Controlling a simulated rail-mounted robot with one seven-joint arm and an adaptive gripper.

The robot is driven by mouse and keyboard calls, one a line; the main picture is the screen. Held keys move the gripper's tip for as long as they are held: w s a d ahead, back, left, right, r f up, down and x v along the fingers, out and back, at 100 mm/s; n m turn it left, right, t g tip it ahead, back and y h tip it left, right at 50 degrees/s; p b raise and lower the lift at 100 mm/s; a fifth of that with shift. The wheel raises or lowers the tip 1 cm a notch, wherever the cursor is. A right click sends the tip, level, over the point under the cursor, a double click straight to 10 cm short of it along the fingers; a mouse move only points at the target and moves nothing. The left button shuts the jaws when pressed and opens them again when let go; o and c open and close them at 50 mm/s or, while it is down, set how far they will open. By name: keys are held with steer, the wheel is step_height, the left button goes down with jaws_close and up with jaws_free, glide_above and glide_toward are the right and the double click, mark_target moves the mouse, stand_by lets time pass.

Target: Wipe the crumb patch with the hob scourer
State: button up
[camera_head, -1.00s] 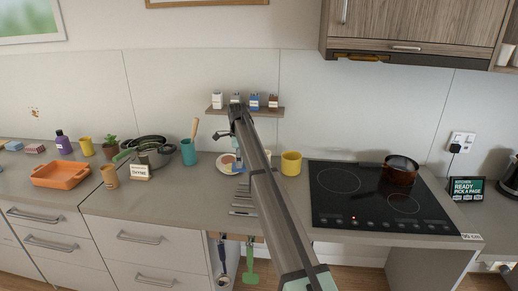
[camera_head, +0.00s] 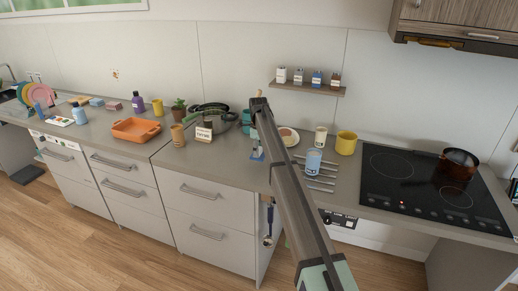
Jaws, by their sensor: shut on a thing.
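My arm reaches up across the middle of the head view, and its wrist hangs down behind the forearm. My gripper (camera_head: 257,149) is mostly hidden there, low over the counter near its front edge. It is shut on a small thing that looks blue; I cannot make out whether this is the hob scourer. A yellow block (camera_head: 78,100), a blue block (camera_head: 97,102) and a pink block (camera_head: 112,105), sponge-like, lie on the far left counter. I cannot make out a crumb patch on the counter (camera_head: 215,168); part is hidden by my arm.
An orange dish (camera_head: 136,129), a Thyme sign (camera_head: 204,133) and dark pans stand left of my gripper. To its right are a plate (camera_head: 289,142), a blue-labelled glass (camera_head: 313,161), cutlery, a yellow mug (camera_head: 346,143) and the hob (camera_head: 400,185) with a pot (camera_head: 459,163).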

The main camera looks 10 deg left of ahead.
step_height(320, 180, down, 5)
steer(key=shift+b, duration=0.8)
steer(key=shift+s+d+f, duration=0.2)
steer(key=shift+d+f, duration=0.05)
steer(key=shift+d, duration=0.35)
steer(key=shift+s+d+f, duration=0.15)
steer(key=shift+d+f, duration=0.1)
steer(key=shift+d, duration=0.35)
steer(key=shift+s+d, duration=0.15)
steer(key=shift+d, duration=0.55)
steer(key=shift+a, duration=0.15)
steer(key=shift+w+a, duration=0.3)
steer(key=shift+a, duration=0.5)
steer(key=shift+w+a, duration=0.25)
steer(key=shift+a, duration=0.5)
steer(key=shift+a+r, duration=0.25)
steer(key=shift+r+p, duration=1.3)
steer(key=shift+r, duration=2.5)
steer(key=shift+f, duration=0.1)
